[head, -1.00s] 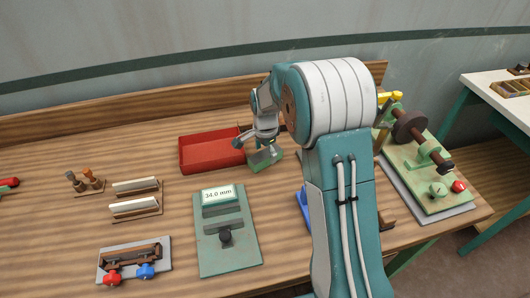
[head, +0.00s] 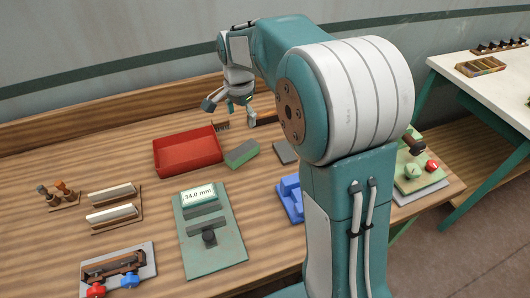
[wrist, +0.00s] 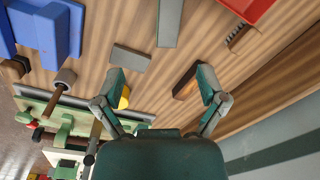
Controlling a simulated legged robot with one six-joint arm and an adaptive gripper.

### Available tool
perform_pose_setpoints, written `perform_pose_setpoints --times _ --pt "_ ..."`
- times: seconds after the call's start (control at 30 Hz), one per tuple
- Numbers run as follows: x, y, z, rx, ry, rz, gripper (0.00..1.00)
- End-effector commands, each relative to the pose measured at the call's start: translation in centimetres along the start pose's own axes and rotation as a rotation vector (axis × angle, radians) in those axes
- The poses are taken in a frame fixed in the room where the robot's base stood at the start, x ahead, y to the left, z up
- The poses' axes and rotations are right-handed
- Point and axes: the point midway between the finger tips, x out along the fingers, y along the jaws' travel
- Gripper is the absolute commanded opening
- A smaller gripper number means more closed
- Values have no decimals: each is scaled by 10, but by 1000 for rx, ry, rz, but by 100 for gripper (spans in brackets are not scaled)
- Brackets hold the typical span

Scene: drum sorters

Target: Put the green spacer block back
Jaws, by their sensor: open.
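The green spacer block (head: 242,153) lies on the wooden bench just right of the red tray, with a grey face showing. In the wrist view a long grey-green bar that looks like the same block (wrist: 170,22) shows at the top, cut by the frame edge. My gripper (head: 230,110) is raised above the back of the bench, behind and apart from the block. Its fingers are spread and empty, and they also show wide apart in the wrist view (wrist: 161,78).
A red tray (head: 157,162) sits left of the block. A flat grey plate (head: 286,152) and a blue fixture (head: 289,203) lie to the right. A green gauge board (head: 225,258) reading 34.0 mm stands in front. A small brush (wrist: 240,38) lies behind the tray.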

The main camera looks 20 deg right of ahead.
Motion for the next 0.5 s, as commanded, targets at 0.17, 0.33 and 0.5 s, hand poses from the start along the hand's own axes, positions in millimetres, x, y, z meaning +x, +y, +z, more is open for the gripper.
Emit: perform_pose_setpoints --times 0.17,0.33,0.5 --pt "-46 46 25 -210 55 -79 91" --pt "-72 90 50 -411 119 -138 91" --pt "-86 137 76 -611 195 -185 91"
